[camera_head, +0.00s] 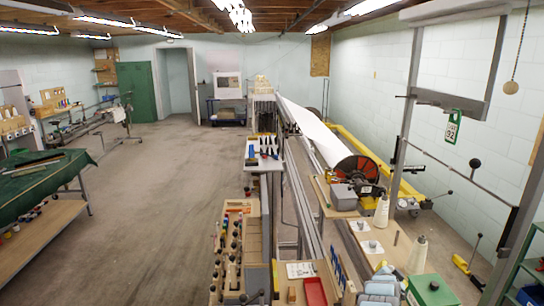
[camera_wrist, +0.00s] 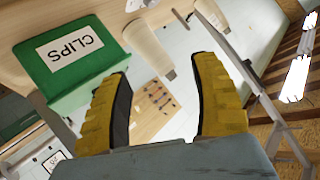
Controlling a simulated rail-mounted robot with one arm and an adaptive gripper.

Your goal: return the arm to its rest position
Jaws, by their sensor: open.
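My gripper (camera_wrist: 162,66) shows in the wrist view with its two yellow ribbed fingers spread apart. Nothing is between them. The wrist picture is upside down and tilted. A green box labelled CLIPS (camera_wrist: 75,92) lies beyond the left finger, apart from it. A pale cone (camera_wrist: 150,48) stands beyond the gap between the fingers. I cannot make out my gripper or arm in the head view, so its place over the bench cannot be told there.
In the head view a wooden bench with a green box (camera_head: 432,291), white yarn cones (camera_head: 417,257) and a red tray (camera_head: 315,292) stands at the front right. A loom's white warp sheet (camera_head: 310,125) runs behind. The concrete floor (camera_head: 165,200) at centre left is clear.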

